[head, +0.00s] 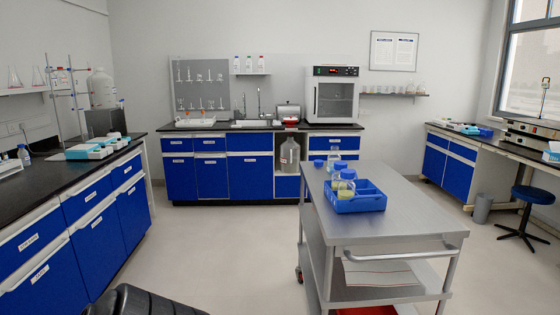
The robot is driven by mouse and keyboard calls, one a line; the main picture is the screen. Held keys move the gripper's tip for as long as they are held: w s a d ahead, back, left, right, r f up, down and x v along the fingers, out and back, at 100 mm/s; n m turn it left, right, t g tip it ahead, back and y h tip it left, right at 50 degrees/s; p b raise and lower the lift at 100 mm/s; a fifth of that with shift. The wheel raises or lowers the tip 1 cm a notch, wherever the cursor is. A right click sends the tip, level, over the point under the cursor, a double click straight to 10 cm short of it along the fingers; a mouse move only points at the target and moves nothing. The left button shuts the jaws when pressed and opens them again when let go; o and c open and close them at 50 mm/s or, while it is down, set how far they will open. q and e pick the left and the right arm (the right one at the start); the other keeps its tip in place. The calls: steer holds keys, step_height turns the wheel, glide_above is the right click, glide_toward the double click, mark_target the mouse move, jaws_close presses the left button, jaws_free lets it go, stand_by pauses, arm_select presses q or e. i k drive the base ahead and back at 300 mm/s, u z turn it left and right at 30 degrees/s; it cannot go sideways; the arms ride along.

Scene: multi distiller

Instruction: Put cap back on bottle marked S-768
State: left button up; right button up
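Several glass bottles with blue tops (346,174) stand in and behind a blue divided tray (362,206) on the steel cart. The front bottle (342,189) holds yellowish liquid. Another bottle (333,158) shows just behind it, partly hidden. A small blue item (318,163), perhaps a loose cap, is at the cart's back left. Labels are too small to read, so I cannot tell which bottle is S-768. Neither of my grippers is in view.
The steel cart (400,228) stands right of centre, its front top bare. A blue-fronted counter (60,192) runs along the left, another (222,165) along the back wall. A blue stool (533,195) and grey bin (482,207) stand right. Open floor (225,245) lies left of the cart.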

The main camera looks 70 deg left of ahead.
mark_target(334, 156)
steer(key=u, duration=1.9)
